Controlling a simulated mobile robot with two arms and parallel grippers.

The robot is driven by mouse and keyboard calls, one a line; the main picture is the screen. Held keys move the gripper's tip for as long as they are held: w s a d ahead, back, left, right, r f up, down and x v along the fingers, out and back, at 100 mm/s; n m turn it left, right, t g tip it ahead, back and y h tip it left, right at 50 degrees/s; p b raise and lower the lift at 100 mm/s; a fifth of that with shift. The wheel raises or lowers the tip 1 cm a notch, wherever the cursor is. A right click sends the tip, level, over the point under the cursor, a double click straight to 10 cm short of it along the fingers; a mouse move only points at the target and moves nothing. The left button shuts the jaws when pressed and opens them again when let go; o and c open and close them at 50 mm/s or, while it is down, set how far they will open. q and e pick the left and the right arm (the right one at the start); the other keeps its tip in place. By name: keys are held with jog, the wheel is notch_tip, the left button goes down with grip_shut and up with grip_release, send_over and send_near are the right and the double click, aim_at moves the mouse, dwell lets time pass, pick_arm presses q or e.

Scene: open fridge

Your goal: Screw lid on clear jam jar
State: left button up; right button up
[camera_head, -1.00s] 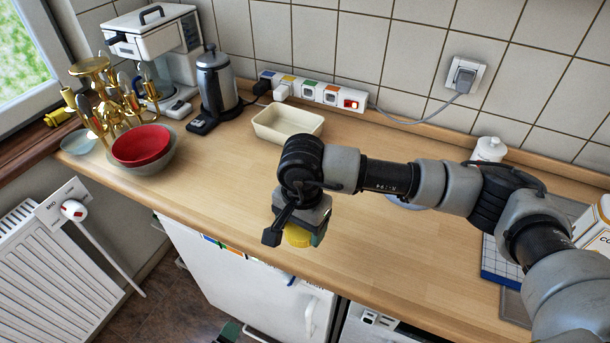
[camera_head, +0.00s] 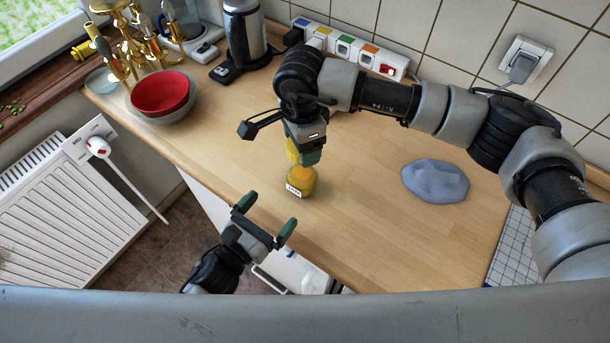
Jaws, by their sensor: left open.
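A small clear jam jar (camera_head: 301,182) with amber contents and a white label stands upright on the wooden counter. The yellow lid (camera_head: 292,149) is at the fingers of my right gripper (camera_head: 302,156), tilted just above the jar's mouth. The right gripper looks shut on the lid, though its fingers partly hide it. I cannot tell whether the lid touches the jar. My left gripper (camera_head: 266,215) is open and empty, with green fingertips, low and left of the jar at the counter's front edge.
A grey lump (camera_head: 435,180) lies on the counter to the right. A red bowl (camera_head: 160,92) in a grey bowl, a brass candlestick (camera_head: 125,40) and a kettle (camera_head: 246,35) stand at the left. A power strip (camera_head: 350,47) lies along the wall. The counter around the jar is clear.

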aim_at(296, 182)
pick_arm(q)
jog(key=shift+s+a, duration=0.15)
jog(key=shift+s, duration=0.05)
pick_arm(e)
jog(key=shift+s+a+r, duration=0.1)
jog(key=shift+s+a, duration=0.1)
pick_arm(q)
jog(key=shift+w, duration=0.1)
pick_arm(e)
jog(key=shift+s+a, duration=0.1)
pick_arm(q)
jog(key=x, duration=1.2)
pick_arm(e)
jog(key=shift+w+d, duration=0.2)
jog(key=shift+w, duration=0.05)
pick_arm(q)
jog(key=shift+c, duration=0.5)
pick_arm(e)
jog(key=shift+s, duration=0.1)
pick_arm(q)
jog(key=c, duration=1.3)
pick_arm(e)
jog(key=shift+f, duration=2.55)
jog(key=shift+f, duration=0.1)
